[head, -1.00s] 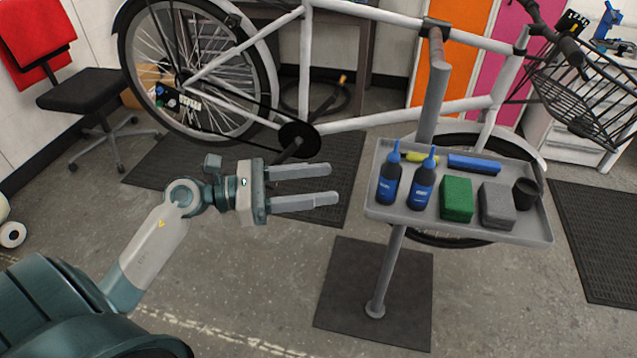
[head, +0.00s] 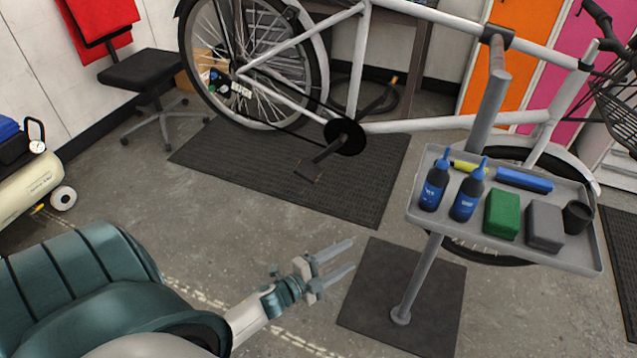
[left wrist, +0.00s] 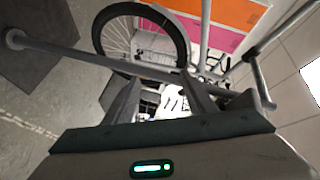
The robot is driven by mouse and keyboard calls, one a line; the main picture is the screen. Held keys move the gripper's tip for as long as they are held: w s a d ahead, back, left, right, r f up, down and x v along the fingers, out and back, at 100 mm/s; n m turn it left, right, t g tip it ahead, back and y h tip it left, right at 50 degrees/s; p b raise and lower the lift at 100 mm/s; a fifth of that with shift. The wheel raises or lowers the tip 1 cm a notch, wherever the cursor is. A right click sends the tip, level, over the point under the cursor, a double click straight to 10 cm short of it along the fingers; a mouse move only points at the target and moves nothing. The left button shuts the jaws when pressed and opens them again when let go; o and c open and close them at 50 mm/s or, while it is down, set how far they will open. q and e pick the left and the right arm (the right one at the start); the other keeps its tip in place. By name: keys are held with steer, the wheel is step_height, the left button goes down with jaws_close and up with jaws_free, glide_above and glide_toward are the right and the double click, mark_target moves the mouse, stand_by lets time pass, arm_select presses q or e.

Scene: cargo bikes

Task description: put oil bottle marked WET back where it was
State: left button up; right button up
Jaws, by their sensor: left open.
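Two dark bottles with blue caps and blue labels stand upright side by side on the grey tray (head: 590,257). The left bottle (head: 433,188) seems to read WET, but the lettering is very small; the right bottle's (head: 466,199) label is unclear. My left gripper (head: 352,255) is open and empty, low over the floor, left of the tray's post and below tray height. In the left wrist view my left gripper (left wrist: 162,86) shows its two fingers apart with nothing between them. My right gripper is not in view.
The tray also holds a yellow item (head: 463,167), a blue bar (head: 524,179), a green block (head: 502,214), a grey block (head: 544,226) and a dark cup (head: 577,216). A post (head: 418,278) supports it. A white bike (head: 420,125) stands behind.

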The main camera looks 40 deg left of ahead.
arm_select(q)
steer(key=s+d+f+n+g+y, duration=0.1)
steer(key=s+d+f+n+g, duration=0.2)
steer(key=f, duration=0.4)
steer(key=s+f+n+y, duration=0.1)
steer(key=s+f+n, duration=0.1)
steer(key=s+f, duration=0.3)
steer(key=s+d+f+n+g, duration=0.2)
steer(key=s+f+n, duration=0.1)
steer(key=f, duration=0.5)
steer(key=s+d+f+n+g, duration=0.2)
steer(key=s+d+f+n, duration=0.1)
steer(key=s+f, duration=0.3)
steer(key=s+d+f+n+g, duration=0.2)
steer(key=s+d+f, duration=0.3)
steer(key=s, duration=0.5)
step_height(320, 180, down, 2)
steer(key=shift+d+f+n+g, duration=0.2)
steer(key=shift+n+g, duration=0.2)
steer(key=shift+a, duration=0.1)
